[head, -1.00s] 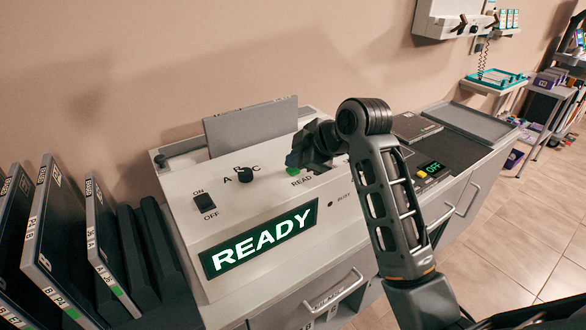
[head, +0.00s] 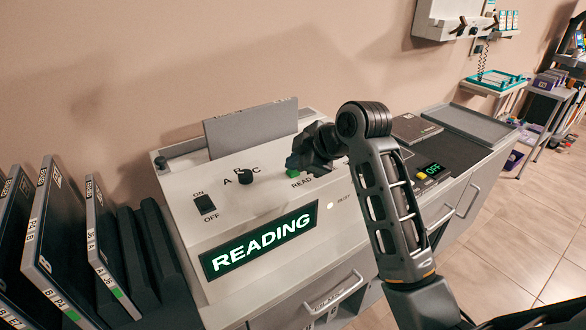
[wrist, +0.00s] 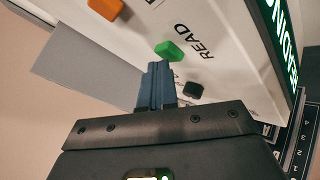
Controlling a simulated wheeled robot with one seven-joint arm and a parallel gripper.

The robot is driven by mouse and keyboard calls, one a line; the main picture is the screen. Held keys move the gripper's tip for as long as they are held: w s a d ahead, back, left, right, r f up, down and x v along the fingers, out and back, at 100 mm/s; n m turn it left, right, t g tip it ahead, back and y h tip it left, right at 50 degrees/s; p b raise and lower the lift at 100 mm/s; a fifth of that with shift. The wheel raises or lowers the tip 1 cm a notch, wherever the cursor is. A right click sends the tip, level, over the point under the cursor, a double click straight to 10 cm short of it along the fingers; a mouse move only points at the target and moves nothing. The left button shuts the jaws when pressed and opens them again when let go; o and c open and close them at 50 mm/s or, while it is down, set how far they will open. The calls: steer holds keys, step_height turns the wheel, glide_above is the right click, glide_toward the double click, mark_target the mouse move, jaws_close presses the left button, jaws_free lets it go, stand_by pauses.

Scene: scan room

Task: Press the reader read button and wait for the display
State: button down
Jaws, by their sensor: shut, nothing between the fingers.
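The reader (head: 180,186) is a pale console with a sloped front panel. Its display (head: 258,240) shows "READING" in lit letters. The green read button (head: 291,163) is partly hidden behind my gripper in the head view; in the wrist view the green button (wrist: 170,50) is clear, beside the word "READ". My gripper (wrist: 160,68) is shut and empty, its blue-grey fingertips just short of the button in the picture. I cannot tell whether they touch it. The busy lamp (head: 330,205) is lit white.
An ON/OFF switch (head: 204,204) and an A/B/C knob (head: 245,176) sit left of the button. Upright labelled cassettes (head: 62,240) stand in a rack at left. A dark counter with a small panel reading "OFF" (head: 433,169) lies to the right.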

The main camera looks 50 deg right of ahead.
mark_target(295, 173)
steer(key=shift+r+p, duration=0.55)
steer(key=shift+r, duration=0.2)
step_height(295, 173, up, 5)
steer(key=p, duration=0.4)
steer(key=shift+p, duration=0.35)
stand_by(0.5)
